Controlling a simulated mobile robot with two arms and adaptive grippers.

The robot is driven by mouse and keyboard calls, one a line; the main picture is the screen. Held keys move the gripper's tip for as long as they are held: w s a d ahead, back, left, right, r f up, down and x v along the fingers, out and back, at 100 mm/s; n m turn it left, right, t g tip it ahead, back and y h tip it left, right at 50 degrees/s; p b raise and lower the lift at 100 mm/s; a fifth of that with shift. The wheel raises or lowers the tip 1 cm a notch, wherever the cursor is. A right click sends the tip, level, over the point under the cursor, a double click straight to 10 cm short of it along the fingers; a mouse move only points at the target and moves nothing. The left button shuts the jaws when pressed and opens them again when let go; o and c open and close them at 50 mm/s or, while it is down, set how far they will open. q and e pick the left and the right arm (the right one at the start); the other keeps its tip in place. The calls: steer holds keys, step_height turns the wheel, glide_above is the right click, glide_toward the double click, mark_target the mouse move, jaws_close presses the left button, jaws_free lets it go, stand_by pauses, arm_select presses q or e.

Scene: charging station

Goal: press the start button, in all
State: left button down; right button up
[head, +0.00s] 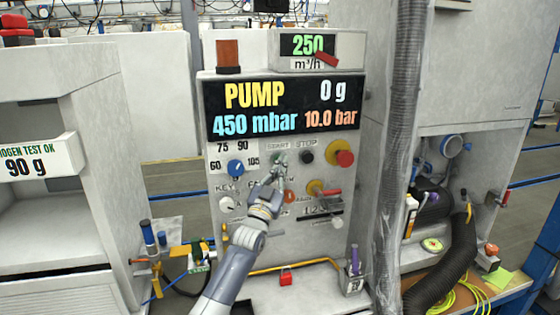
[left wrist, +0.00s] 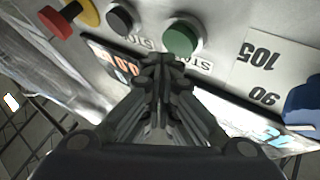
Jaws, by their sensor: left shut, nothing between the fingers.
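The green start button (left wrist: 180,39) is on the front panel, with the START label beside it; it also shows in the head view (head: 280,158). My left gripper (head: 279,169) is in front of the panel at this button and partly covers the area just below it. In the left wrist view the shut, empty fingertips (left wrist: 166,61) lie close beside the green button, over the START label. I cannot tell whether they touch the panel. The black stop button (head: 306,157) is to the right. My right gripper is not in view.
A blue selector knob (head: 235,168) is left of the start button. A red emergency knob on yellow (head: 343,156) is to the right. A display (head: 283,107) above reads PUMP, 0 g, 450 mbar and 10.0 bar. A corrugated hose (head: 402,120) hangs right of the panel.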

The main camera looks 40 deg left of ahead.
arm_select(q)
steer(key=s+d+p, duration=0.3)
steer(key=shift+s+d, duration=0.1)
steer(key=shift+d, duration=0.3)
stand_by(0.8)
